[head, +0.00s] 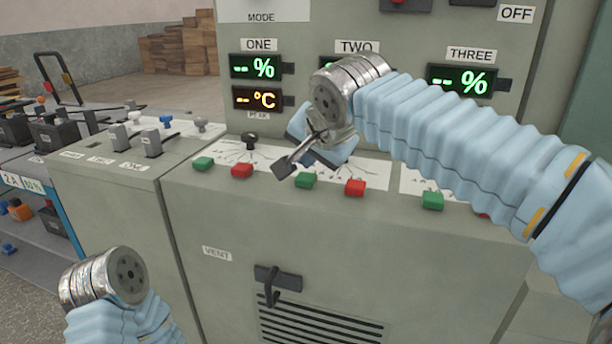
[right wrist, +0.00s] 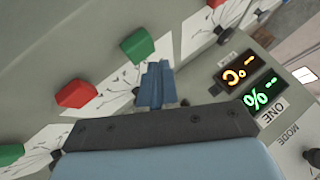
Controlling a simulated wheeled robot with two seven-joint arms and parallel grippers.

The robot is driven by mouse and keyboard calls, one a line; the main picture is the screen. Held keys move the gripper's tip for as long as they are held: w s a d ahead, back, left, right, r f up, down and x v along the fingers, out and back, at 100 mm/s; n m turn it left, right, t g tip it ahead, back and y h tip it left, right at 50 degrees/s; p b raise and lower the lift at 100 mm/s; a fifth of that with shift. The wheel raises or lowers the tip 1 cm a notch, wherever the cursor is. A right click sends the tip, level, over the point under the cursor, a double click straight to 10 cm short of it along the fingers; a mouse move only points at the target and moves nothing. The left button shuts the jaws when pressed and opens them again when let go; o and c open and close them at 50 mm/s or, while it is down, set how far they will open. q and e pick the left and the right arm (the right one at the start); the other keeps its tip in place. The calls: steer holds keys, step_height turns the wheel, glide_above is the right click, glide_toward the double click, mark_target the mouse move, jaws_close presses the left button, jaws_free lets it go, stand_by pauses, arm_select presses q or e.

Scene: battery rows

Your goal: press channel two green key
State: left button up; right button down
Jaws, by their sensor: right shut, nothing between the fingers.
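The channel two green key (head: 305,181) is on the sloped panel below the TWO label (head: 357,47), left of the channel two red key (head: 355,188). In the right wrist view, the same green key (right wrist: 138,45) lies just beyond my fingertips. My right gripper (head: 284,168) is shut and empty, its tips angled down near the green key's left side. In the wrist view, the right gripper (right wrist: 154,82) appears close to the key, but contact cannot be told. The right arm partly hides the channel two display. Of my left arm only the wrist shows at lower left; its fingers are hidden.
Channel one's green key (head: 203,163) and red key (head: 242,170) are to the left, with a black knob (head: 250,140) behind. Channel three's green key (head: 432,201) is to the right. A VENT handle (head: 272,284) juts from the cabinet front. Grey levers (head: 152,144) stand at left.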

mark_target(309, 178)
stand_by(0.3)
steer(key=shift+f+b, duration=0.45)
steer(key=shift+f+b, duration=0.4)
steer(key=shift+b, duration=0.05)
stand_by(0.5)
stand_by(0.3)
steer(key=shift+r+p, duration=0.7)
steer(key=shift+r, duration=0.15)
step_height(309, 178, up, 5)
steer(key=p, duration=0.4)
